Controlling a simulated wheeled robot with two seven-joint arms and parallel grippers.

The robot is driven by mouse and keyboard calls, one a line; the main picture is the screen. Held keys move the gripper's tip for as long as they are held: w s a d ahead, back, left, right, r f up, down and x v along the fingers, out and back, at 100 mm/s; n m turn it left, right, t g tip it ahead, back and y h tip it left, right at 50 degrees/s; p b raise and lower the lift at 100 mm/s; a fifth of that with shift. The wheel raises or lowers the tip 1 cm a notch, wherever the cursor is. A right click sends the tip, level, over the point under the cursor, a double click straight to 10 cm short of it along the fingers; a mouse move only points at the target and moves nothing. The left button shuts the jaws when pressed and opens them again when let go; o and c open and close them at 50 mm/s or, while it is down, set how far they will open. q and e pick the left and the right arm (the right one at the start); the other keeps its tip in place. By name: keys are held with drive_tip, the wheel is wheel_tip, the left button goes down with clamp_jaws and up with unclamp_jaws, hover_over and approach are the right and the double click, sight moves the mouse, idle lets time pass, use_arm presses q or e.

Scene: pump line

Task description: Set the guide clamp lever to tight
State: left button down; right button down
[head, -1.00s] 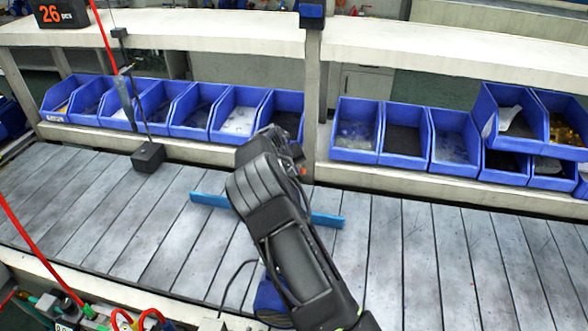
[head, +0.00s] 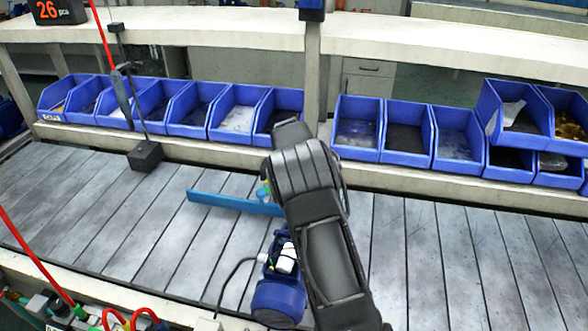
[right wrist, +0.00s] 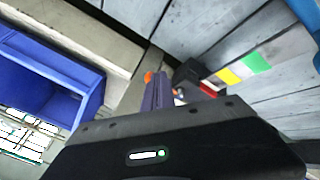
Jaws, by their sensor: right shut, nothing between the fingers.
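My right gripper (right wrist: 158,80) is shut and empty in the right wrist view, its narrow fingers pointing at the shelf edge behind the conveyor. A dark block (right wrist: 187,73), perhaps the guide clamp, sits just beyond and to the right of the fingertips. A green, white, yellow and red strip (right wrist: 243,70) runs from beside it. The clamp lever cannot be made out clearly; small orange bits show near the fingers. In the head view my right arm hides the clamp area and the fingers. The blue guide rail (head: 225,202) lies across the conveyor, its right part hidden by the arm. My left gripper is not in view.
A blue pump (head: 278,300) stands on the slatted conveyor (head: 90,215) left of my right forearm. Blue bins (head: 357,150) line the shelf behind. A post (head: 311,75) rises near the gripper. A black block with a rod (head: 146,155) stands left. The conveyor's right side is clear.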

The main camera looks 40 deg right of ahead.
drive_tip(key=shift+a, duration=0.15)
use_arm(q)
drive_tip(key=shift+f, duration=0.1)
use_arm(e)
drive_tip(key=shift+w+a, duration=0.25)
drive_tip(key=shift+a, duration=0.35)
drive_tip(key=shift+a, duration=0.1)
